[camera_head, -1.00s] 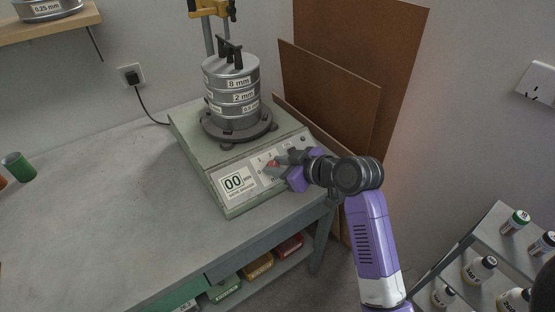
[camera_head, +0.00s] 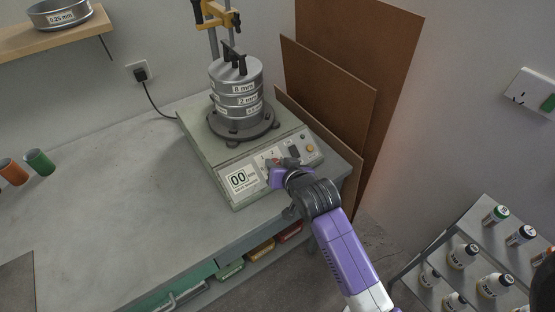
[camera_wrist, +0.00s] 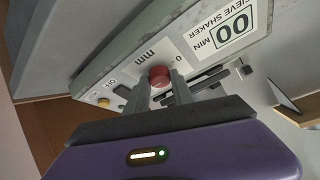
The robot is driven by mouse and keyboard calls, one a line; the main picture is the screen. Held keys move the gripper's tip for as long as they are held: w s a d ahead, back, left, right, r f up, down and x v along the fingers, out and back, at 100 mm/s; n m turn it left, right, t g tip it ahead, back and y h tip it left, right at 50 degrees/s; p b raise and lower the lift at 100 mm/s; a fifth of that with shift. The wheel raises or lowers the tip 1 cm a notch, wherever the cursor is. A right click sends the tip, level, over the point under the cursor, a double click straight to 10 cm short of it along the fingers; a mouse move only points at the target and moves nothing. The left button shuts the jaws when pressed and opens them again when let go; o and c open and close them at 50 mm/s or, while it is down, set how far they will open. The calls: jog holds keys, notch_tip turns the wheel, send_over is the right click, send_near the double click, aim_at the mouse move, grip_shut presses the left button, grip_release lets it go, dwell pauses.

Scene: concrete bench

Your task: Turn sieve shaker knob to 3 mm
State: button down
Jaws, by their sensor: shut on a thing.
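The sieve shaker (camera_head: 212,160) stands on the bench, with a stack of sieves (camera_head: 237,95) clamped on top. Its sloped front panel carries a "00 MIN" display (camera_head: 239,180), which also shows upside down in the wrist view (camera_wrist: 234,29). The red knob (camera_wrist: 159,76) sits on the panel beside the "mm" marking. My gripper (camera_wrist: 162,90) is shut on the red knob, with one finger on each side. In the head view my gripper (camera_head: 277,172) covers much of the dial, so the knob's pointer and most scale numbers are hidden.
Brown boards (camera_head: 330,85) lean on the wall right of the shaker. An orange cup (camera_head: 13,171) and a green cup (camera_head: 40,162) lie on the bench at left. A rack (camera_head: 452,236) of bottles stands at lower right. The bench's left middle is clear.

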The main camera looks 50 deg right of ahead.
jog(key=shift+f+m, duration=0.1)
jog(key=shift+m, duration=0.3)
jog(key=c, duration=1.1)
grip_release()
jog(key=v, duration=0.7)
jog(key=shift+s+a+r, duration=0.2)
jog(key=shift+a+r, duration=0.05)
jog(key=shift+r, duration=0.05)
